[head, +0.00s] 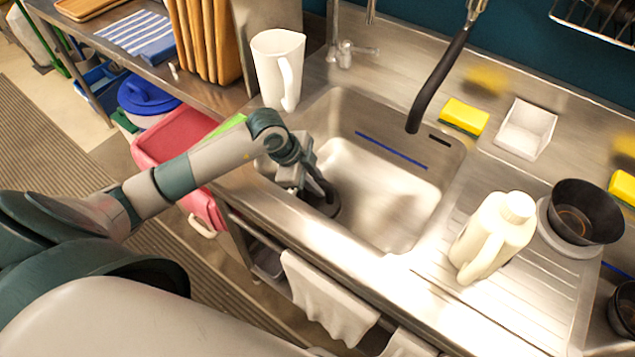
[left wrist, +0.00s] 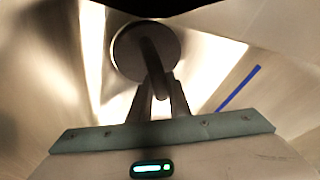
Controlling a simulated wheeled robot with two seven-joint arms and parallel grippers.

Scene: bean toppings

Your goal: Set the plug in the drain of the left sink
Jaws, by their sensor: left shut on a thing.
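The steel sink (head: 385,205) is in the middle of the head view. My left gripper (head: 316,190) reaches down inside it, near its left end. The gripper is shut on the plug (head: 327,207), a dark round disc with a stem, partly hidden by the gripper in the head view. In the left wrist view the plug's disc (left wrist: 136,57) shows beyond the fingers of my left gripper (left wrist: 162,98), with the stem between them. I cannot tell whether the plug touches the sink floor. No drain opening is visible. My right gripper is not in view.
A black spray hose (head: 440,80) hangs over the sink's back right. A white pitcher (head: 278,68) stands behind left. A cream jug (head: 493,240) and a black bowl (head: 583,212) stand on the right drainboard. A yellow sponge (head: 463,117) lies behind the sink. A blue line marks the sink wall.

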